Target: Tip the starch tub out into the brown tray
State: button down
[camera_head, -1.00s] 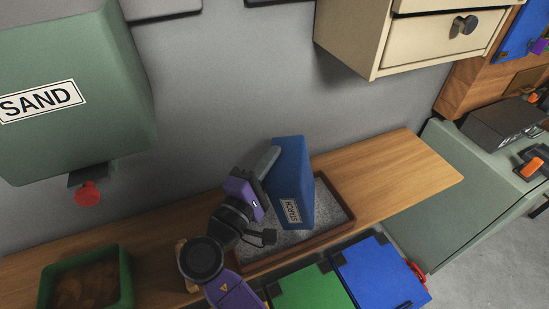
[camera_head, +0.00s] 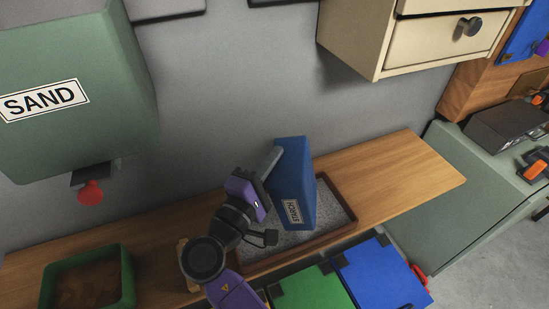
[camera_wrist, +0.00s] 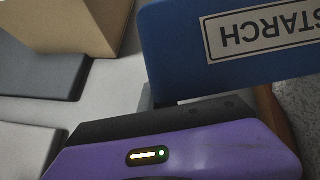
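The blue starch tub (camera_head: 293,176) is over the brown tray (camera_head: 348,205) on the wooden shelf. Its STARCH label reads upside down in the wrist view (camera_wrist: 262,35), so the tub is turned over. Grey-white speckled material (camera_head: 322,207) covers the tray's floor around it. My gripper (camera_head: 268,166) is at the tub's left side with a grey finger against it; the far finger is hidden. The gripper appears shut on the tub. Whether the tub's rim touches the material is hidden.
A green bin (camera_head: 88,279) with brown contents stands at the shelf's left. A green SAND dispenser (camera_head: 75,90) with a red knob hangs above it. Green (camera_head: 310,290) and blue (camera_head: 380,272) lids lie in front. The shelf right of the tray (camera_head: 405,172) is clear.

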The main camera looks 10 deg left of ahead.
dwell(0.6)
notch_tip(320, 180, up, 5)
jog(key=p, duration=0.4)
jog(key=shift+r, duration=0.1)
